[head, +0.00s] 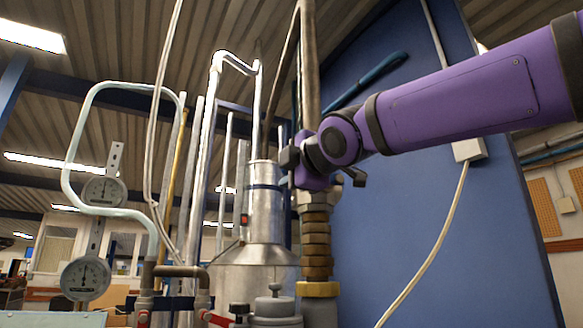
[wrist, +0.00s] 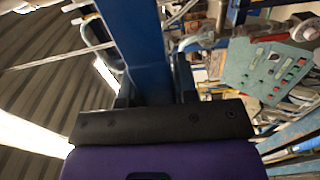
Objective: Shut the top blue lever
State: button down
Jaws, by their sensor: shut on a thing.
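A long blue lever (head: 370,79) slants up to the right from the tall pipe in the head view. My gripper (head: 302,165) is at the pipe, below and left of the lever's free end. In the wrist view my gripper (wrist: 154,80) has its dark fingers on either side of a blue bar (wrist: 137,45), and it is shut on it. I cannot tell whether this bar is the lever seen from the head. The grip itself is hidden in the head view by my purple wrist.
The tall pipe (head: 315,240) has brass and brown fittings. A metal cylinder (head: 265,210) and two round gauges (head: 85,278) stand to the left. A blue panel (head: 440,240) rises behind. The wrist view shows a green control panel (wrist: 265,72).

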jog(key=shift+f, duration=0.35)
jog(key=c, duration=0.9)
grip_release()
jog(key=shift+r, duration=0.1)
jog(key=v, duration=1.1)
jog(key=shift+w, duration=0.1)
